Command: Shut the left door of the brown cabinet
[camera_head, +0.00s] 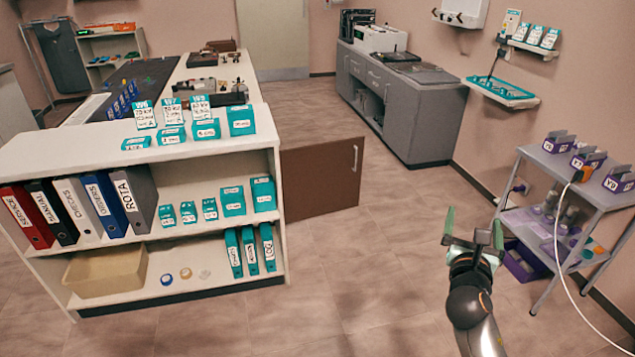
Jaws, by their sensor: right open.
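A brown door panel (322,178) with a pale vertical handle (355,165) near its right edge stands out to the right from behind the white shelf unit. It looks swung open. The cabinet body it belongs to is hidden behind the shelf unit, so I cannot tell its other door. My right gripper (473,229) is open and empty, with green fingertips apart, to the right of the door and nearer to me. Clear floor lies between them. My left gripper is not in view.
The white shelf unit (55,155) with binders and teal boxes stands at the left. A grey trolley (545,154) with purple bins is close on the right, with a white cable hanging. The middle floor (370,250) is free.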

